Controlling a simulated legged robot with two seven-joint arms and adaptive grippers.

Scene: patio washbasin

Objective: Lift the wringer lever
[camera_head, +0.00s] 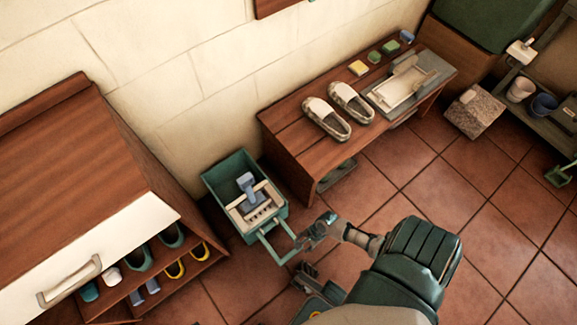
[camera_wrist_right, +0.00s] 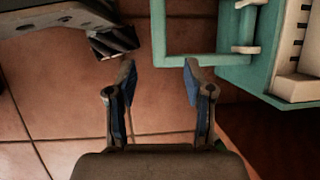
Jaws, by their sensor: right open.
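A teal mop bucket (camera_head: 212,187) with a pale wringer (camera_head: 262,207) stands on the floor between the cabinet and the bench. A green U-shaped lever (camera_head: 283,252) sticks out low from its near side. In the right wrist view the lever (camera_wrist_right: 187,61) joins the bucket (camera_wrist_right: 292,92) at pale pins. My right gripper (camera_head: 317,230) is beside the lever's outer end, open and empty. In the wrist view the lever's outer corner shows between its fingertips (camera_wrist_right: 160,70). My left gripper (camera_head: 306,277) is below the lever in the head view; its jaw gap is unclear.
A blue-grey piece (camera_head: 248,187) stands in the wringer. A shoe cabinet (camera_head: 85,165) is at the left. A wooden bench (camera_head: 290,125) with white shoes (camera_head: 325,118) and a washboard tray (camera_head: 398,90) is behind. Tiled floor (camera_head: 440,190) is free at the right.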

